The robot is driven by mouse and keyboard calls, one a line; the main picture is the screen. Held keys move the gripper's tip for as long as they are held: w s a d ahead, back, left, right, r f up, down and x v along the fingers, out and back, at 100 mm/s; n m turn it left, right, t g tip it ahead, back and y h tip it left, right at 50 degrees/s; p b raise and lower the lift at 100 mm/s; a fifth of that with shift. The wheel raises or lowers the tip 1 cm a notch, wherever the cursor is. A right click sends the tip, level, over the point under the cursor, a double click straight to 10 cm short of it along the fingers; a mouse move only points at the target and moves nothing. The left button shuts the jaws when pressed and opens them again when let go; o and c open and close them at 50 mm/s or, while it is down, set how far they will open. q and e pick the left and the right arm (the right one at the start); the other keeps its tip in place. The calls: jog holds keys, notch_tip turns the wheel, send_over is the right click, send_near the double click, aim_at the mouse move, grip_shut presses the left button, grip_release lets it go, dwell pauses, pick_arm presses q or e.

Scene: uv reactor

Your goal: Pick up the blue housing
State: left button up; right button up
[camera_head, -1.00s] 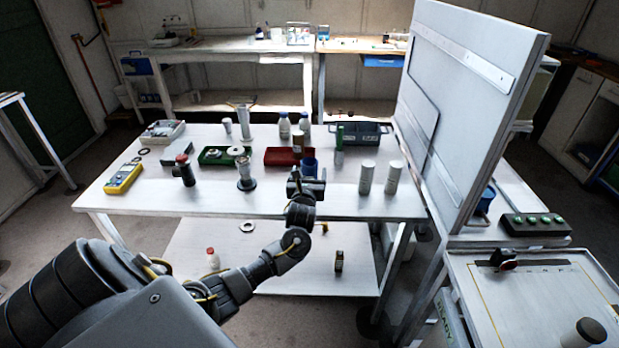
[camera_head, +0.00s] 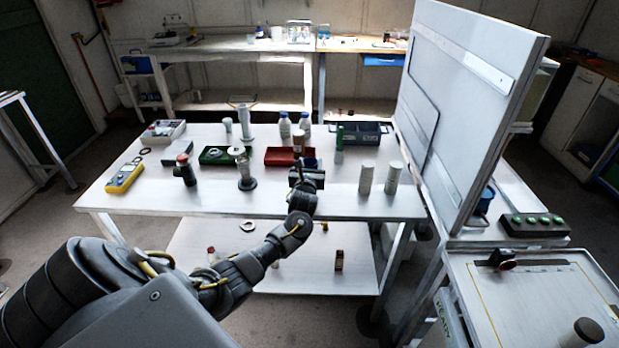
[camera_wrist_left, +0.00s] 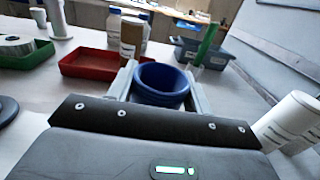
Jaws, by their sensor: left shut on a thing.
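The blue housing (camera_wrist_left: 161,84) is a round, hollow blue cup, upright between the two fingers of my left gripper (camera_wrist_left: 160,93) in the left wrist view. The fingers are shut on it, one on each side. In the head view my left gripper (camera_head: 308,178) is over the front part of the white table, and it hides most of the housing, with a little blue showing behind it. Whether the housing touches the tabletop cannot be told. My right gripper is in neither view.
A green cylinder (camera_head: 339,139) and a grey bin (camera_head: 361,133) are behind to the right. Two white cylinders (camera_head: 366,178) stand to its right. A large upright white panel (camera_head: 480,90) borders the table's right end.

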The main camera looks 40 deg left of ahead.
pick_arm(q)
jog(key=c, duration=0.5)
jog(key=shift+o, duration=0.2)
jog(key=shift+r, duration=0.5)
jog(key=s+d+r+p, duration=0.4)
jog(key=s+r+p, duration=0.2)
jog(key=s+r, duration=0.6)
jog(key=shift+s+p, duration=0.35)
jog(key=shift+s, duration=0.35)
